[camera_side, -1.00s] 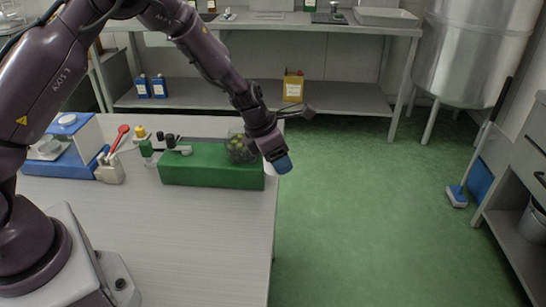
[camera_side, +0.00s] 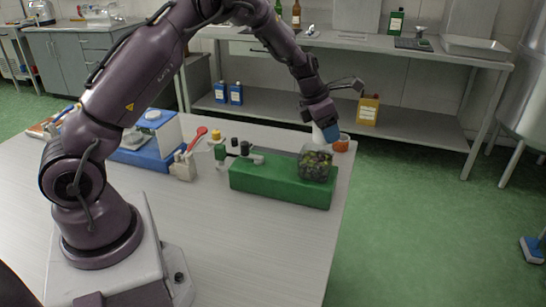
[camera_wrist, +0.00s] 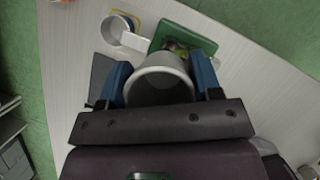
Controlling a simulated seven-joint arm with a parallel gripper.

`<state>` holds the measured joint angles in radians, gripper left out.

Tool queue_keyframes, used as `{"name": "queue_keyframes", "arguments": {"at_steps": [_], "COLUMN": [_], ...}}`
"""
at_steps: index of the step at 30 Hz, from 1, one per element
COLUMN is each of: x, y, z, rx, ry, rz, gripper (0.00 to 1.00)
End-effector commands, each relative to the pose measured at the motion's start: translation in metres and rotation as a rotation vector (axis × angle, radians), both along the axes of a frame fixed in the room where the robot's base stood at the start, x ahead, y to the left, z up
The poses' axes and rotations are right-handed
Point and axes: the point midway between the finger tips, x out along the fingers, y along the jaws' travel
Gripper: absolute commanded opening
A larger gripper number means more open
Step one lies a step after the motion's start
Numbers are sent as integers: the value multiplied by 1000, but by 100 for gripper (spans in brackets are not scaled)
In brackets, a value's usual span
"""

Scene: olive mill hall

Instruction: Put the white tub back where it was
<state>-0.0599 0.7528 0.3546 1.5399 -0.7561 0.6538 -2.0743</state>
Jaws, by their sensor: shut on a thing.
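My gripper (camera_wrist: 162,82) is shut on the white tub (camera_wrist: 160,72), with one blue finger on each side of it. The tub's round open rim faces the wrist camera. In the side view my gripper (camera_side: 329,131) is near the right end of the bench, behind the clear olive container. A strip of the tub (camera_side: 317,134) shows left of the blue fingertip there; the rest is hidden. I cannot tell whether the tub touches the bench.
The green block (camera_side: 280,185) carries the clear container of olives (camera_side: 316,167), close to my gripper. An orange item (camera_side: 341,143) stands beside the fingertip. A white cup (camera_wrist: 117,27) is left in the wrist view. The bench front (camera_side: 225,235) is clear.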

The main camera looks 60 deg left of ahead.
Motion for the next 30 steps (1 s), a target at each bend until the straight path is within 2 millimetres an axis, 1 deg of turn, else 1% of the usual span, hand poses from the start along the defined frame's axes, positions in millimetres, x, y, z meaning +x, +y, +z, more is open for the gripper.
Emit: {"name": "queue_keyframes", "arguments": {"at_steps": [1,2,3,6,9,12,17,18,21,28,30], "x": [-1,-2,-5,-13,-22,-31,-42,-44,-43,-42,-43], "y": [30,45,67,113,146,171,199,201,199,198,198], "z": [-1,-1,-1,-1,-1,-2,-2,-6,-23,-53,-65], "rx": [2,2,2,1,2,1,2,0,-1,-1,0], "ry": [0,0,0,0,1,2,2,6,6,4,6], "rz": [37,55,80,132,167,194,225,227,225,225,224], "gripper": [32,32,32,32,32,32,32,32,32,32,32]}}
